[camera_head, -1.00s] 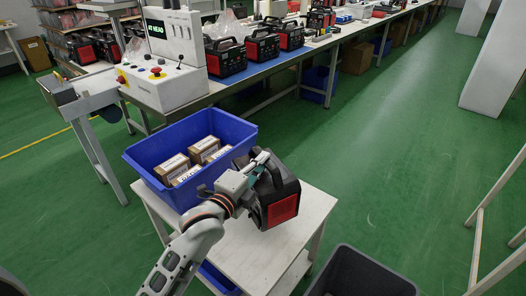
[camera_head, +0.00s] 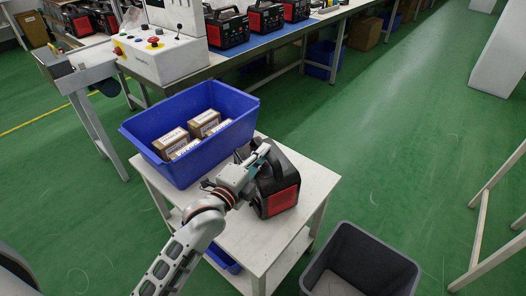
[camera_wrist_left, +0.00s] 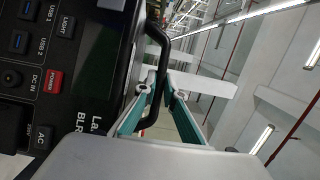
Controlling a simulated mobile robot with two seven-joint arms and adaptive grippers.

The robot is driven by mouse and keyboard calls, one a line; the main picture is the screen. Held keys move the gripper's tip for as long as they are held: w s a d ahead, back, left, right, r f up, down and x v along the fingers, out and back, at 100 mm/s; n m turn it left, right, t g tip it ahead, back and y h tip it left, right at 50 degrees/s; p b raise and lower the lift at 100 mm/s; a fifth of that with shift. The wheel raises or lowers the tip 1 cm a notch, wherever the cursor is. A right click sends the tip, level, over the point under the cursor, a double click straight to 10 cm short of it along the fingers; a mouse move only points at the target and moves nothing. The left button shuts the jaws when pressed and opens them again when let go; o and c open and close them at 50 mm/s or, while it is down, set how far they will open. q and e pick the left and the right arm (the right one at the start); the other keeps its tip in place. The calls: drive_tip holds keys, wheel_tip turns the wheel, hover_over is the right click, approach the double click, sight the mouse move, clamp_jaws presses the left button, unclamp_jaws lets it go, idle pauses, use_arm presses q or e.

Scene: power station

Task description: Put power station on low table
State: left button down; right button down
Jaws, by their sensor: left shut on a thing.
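The power station (camera_head: 280,185) is a black box with a red side panel and a top handle. In the head view it is at the low white table (camera_head: 262,243), upright at the right part of the top. It appears to rest on the surface, though its underside is hard to see. My left gripper (camera_head: 262,160) is shut on its handle. In the left wrist view, the teal-padded fingers (camera_wrist_left: 158,105) close around the black handle (camera_wrist_left: 157,60), beside the power station's front panel (camera_wrist_left: 65,75) with ports and buttons. My right gripper is not in view.
A blue bin (camera_head: 190,138) with several cardboard boxes stands on the table's back left. A grey open bin (camera_head: 361,262) stands on the floor at the right. A workbench (camera_head: 275,58) with more power stations runs behind.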

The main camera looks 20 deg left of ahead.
use_arm(q)
drive_tip(key=shift+w+r, duration=0.1)
drive_tip(key=shift+r, duration=0.45)
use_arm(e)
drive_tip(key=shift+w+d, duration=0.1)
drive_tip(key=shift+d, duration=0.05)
use_arm(q)
drive_tip(key=c, duration=2.1)
unclamp_jaws()
drive_tip(key=shift+f, duration=0.45)
drive_tip(key=shift+c, duration=0.2)
drive_tip(key=shift+f, duration=0.1)
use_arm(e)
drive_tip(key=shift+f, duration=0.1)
use_arm(q)
drive_tip(key=shift+s, duration=0.4)
drive_tip(key=s+a+p, duration=0.1)
drive_tip(key=s+a, duration=0.1)
drive_tip(key=s, duration=0.9)
drive_tip(key=shift+s, duration=0.15)
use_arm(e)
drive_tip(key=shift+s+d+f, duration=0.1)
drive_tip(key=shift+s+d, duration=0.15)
use_arm(q)
drive_tip(key=shift+a, duration=0.1)
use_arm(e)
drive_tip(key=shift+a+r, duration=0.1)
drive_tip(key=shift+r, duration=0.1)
